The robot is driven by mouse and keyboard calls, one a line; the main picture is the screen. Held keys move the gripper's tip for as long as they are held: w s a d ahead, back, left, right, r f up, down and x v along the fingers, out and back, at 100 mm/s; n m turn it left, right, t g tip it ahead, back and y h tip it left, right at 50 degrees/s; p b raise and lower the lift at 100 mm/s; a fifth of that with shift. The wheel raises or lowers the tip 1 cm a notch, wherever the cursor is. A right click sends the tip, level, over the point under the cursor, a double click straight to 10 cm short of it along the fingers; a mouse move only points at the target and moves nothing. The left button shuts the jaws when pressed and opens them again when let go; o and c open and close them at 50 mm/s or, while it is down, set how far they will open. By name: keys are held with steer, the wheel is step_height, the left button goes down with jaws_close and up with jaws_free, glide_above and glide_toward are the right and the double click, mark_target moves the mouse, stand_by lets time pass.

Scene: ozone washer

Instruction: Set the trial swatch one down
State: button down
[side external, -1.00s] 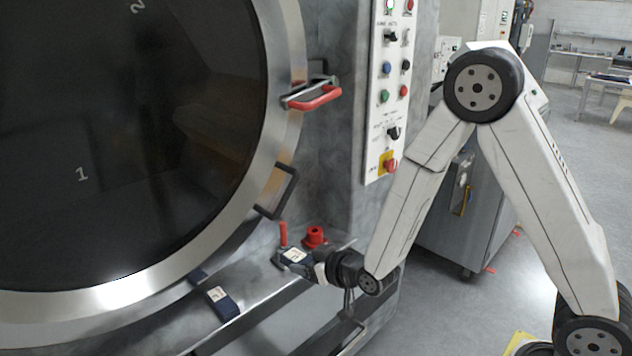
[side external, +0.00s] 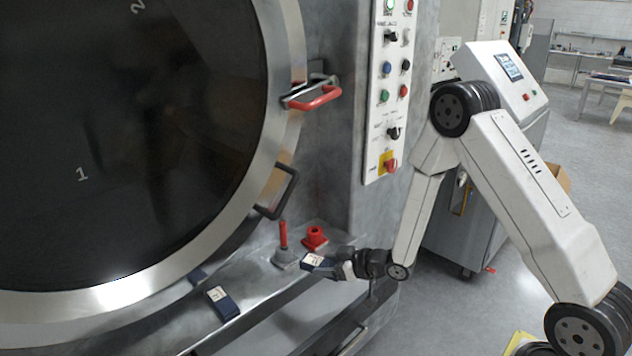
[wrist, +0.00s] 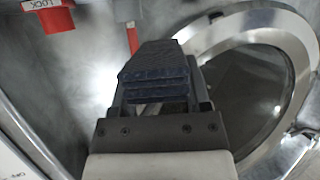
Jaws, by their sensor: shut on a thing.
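A dark blue folded swatch with a white label (side external: 317,261) is held in my gripper (side external: 338,268), just above or at the ledge, and I cannot tell whether it touches. The label is too small to read. In the wrist view the held swatch (wrist: 158,68) shows as dark blue layers between the jaws of my gripper (wrist: 160,100). A second dark blue swatch with a pale label (side external: 226,306) lies on the ledge to the left.
The ledge (side external: 255,290) runs below the big round door (side external: 140,130). A red-handled plunger with a grey base (side external: 285,256) and a red round fitting (side external: 314,238) stand close by. A red door handle (side external: 316,98) and a control panel (side external: 390,90) are above.

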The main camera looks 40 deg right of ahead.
steer(key=shift+s+d+f+n+y, duration=0.2)
steer(key=shift+s+d+f+y, duration=0.1)
steer(key=shift+d+f, duration=0.25)
steer(key=shift+s+d+f+n+y, duration=0.2)
steer(key=shift+d+f+y, duration=0.1)
steer(key=shift+d+f, duration=0.15)
steer(key=shift+f, duration=2.15)
steer(key=shift+f, duration=0.1)
steer(key=shift+f, duration=1.7)
steer(key=shift+f, duration=0.3)
